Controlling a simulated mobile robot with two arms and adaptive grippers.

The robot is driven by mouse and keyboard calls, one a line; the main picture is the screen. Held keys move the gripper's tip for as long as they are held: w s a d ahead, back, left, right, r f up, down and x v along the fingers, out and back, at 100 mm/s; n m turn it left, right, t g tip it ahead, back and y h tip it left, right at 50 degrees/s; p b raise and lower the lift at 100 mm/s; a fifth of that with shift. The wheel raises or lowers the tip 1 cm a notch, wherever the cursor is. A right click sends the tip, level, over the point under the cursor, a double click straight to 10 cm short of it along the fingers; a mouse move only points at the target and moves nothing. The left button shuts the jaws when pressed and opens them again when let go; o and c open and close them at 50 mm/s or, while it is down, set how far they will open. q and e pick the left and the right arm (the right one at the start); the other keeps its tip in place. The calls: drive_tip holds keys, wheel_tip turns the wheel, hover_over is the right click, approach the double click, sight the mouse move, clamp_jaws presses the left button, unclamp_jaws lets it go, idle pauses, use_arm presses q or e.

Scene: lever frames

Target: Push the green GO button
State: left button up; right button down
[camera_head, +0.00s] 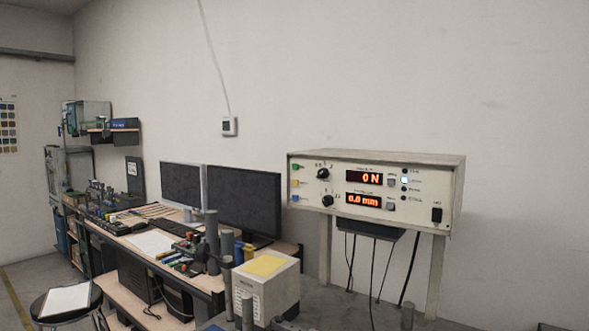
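The green button (296,168) is a small square at the upper left of the front panel of a beige control box (322,184). Its lettering is too small to read. A yellow button (296,183) and a blue button (296,198) sit below it in the same column. Neither of my grippers is in view, and nothing covers the green button.
The control box stands on a raised beige stand with cables hanging below. A small white box (265,290) with a yellow top sits in front, lower left. Two monitors (243,201) stand on a cluttered bench to the left. A stool (66,303) is at bottom left.

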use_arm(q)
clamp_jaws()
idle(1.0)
